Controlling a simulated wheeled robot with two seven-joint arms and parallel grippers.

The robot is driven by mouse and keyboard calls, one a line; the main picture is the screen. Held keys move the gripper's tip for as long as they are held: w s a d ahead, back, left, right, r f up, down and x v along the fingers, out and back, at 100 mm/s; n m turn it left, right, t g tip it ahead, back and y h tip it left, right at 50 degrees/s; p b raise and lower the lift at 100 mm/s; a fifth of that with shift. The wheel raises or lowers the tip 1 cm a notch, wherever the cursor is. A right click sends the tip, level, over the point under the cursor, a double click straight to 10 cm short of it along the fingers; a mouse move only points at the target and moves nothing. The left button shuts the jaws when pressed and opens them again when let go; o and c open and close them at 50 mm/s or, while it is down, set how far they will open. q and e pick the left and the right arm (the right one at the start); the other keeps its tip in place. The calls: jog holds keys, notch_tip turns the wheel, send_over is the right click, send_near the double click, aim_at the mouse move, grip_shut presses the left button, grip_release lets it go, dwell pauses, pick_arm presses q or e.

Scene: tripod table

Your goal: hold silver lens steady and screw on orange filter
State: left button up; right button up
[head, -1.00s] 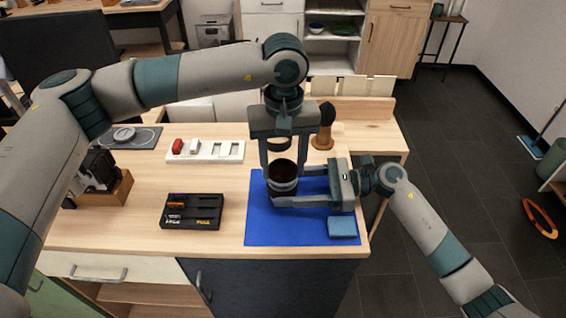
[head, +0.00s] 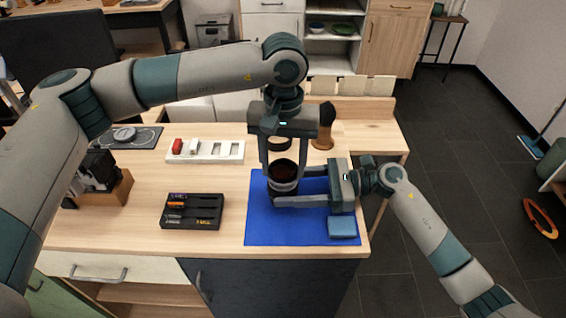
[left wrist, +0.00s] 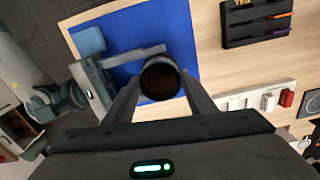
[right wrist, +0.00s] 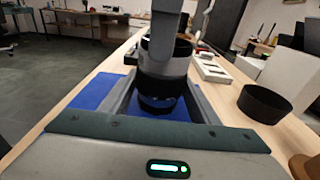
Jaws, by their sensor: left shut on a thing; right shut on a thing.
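The silver lens (right wrist: 167,66), a dark barrel with a silver band, stands upright on the blue mat. It also shows in the head view (head: 283,187). My right gripper (head: 277,201) is shut around its lower part from the right. The orange filter (head: 283,171) appears as a dark reddish-brown disc at the lens's top; it also shows in the left wrist view (left wrist: 160,79). My left gripper (head: 283,175) points down from above and is shut on the filter's rim. The seam between filter and lens is too small to judge.
The blue mat (head: 265,228) carries a folded blue cloth (head: 342,227). A black ring (right wrist: 265,103) and a wooden-handled brush (head: 323,128) stand behind the lens. A black tray (head: 192,212) and white tray (head: 206,151) lie left. Bare tabletop separates them.

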pick_arm(q)
jog(key=shift+d+f, duration=0.15)
jog(key=shift+m, duration=1.5)
jog(key=o, duration=1.3)
jog(key=shift+c, duration=0.2)
jog(key=shift+a, duration=0.2)
jog(key=shift+n, duration=1.5)
